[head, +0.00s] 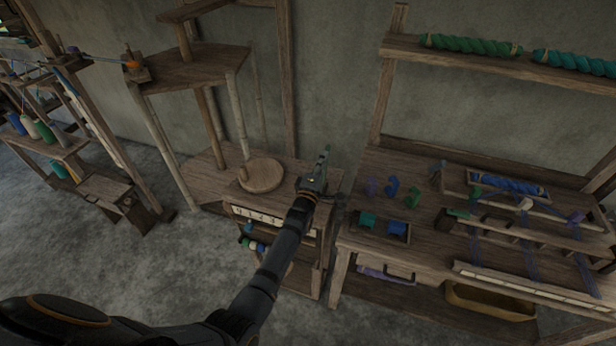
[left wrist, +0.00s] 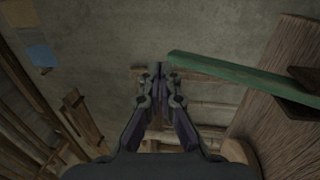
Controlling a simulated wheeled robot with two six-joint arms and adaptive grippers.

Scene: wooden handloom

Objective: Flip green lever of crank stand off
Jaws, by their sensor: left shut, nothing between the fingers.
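A long green lever (left wrist: 235,75) shows in the left wrist view, running from just right of my fingertips to a wooden board at the right edge. My left gripper (left wrist: 158,70) is shut and empty, its fingertips close beside the lever's free end; I cannot tell whether they touch. In the head view my left gripper (head: 321,160) is over the right side of a wooden stand (head: 212,165) with a round wooden disc (head: 262,175). There I cannot make out the lever apart from the gripper. My right gripper is not in view.
A workbench (head: 350,243) stands to the right, with small coloured pieces (head: 413,197) and a tray holding a blue roll (head: 508,185). A shelf with green rolls (head: 470,45) is above it. A loom frame (head: 125,160) stands at the left. Open floor (head: 110,260) lies in front.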

